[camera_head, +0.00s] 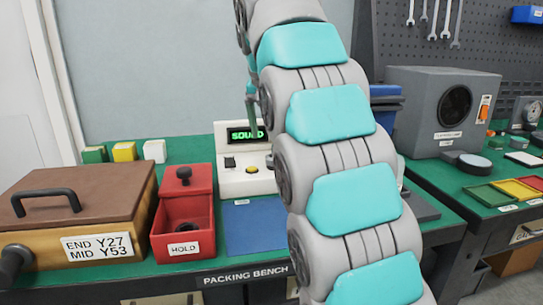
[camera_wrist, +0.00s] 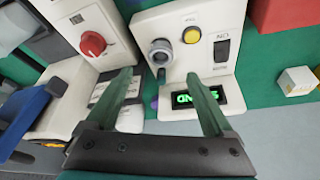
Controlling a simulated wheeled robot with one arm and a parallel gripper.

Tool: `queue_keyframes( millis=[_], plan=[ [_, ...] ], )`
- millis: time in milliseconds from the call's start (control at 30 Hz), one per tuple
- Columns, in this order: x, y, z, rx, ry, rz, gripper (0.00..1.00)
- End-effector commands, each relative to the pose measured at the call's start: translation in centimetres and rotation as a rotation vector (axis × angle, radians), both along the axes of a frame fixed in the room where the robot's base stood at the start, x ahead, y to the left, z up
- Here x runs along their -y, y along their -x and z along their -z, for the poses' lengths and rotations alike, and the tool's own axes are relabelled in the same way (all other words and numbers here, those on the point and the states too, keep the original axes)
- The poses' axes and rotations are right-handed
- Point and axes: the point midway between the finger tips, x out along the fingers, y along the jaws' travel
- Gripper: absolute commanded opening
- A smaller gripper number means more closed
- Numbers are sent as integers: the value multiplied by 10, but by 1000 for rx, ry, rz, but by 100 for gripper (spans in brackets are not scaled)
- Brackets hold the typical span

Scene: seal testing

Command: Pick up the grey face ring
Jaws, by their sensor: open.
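A grey ring-shaped piece (camera_wrist: 160,52) sits on the white tester's face in the wrist view, beside a yellow button (camera_wrist: 192,35). I cannot tell whether it is the grey face ring or a fixed part of the tester. My gripper (camera_wrist: 160,78) is open and empty, with its two green fingers apart on either side of that piece's line. In the head view my arm covers most of my gripper and part of the tester (camera_head: 240,184), whose green display reads SOUND.
A red HOLD box (camera_head: 172,249) with a dark round thing inside stands left of a blue mat (camera_head: 254,222). A brown-lidded box (camera_head: 85,200) is far left. A grey speaker-like unit (camera_head: 415,100), a round grey-topped disc (camera_head: 475,162) and coloured trays (camera_head: 490,195) are right.

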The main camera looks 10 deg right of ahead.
Motion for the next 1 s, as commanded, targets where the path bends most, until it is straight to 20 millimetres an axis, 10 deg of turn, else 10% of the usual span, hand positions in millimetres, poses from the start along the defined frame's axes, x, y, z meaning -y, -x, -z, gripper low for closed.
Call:
queue_keyframes(
  millis=[1000],
  plan=[
    [9,-28,68,-2,-1,0,87]
  ],
)
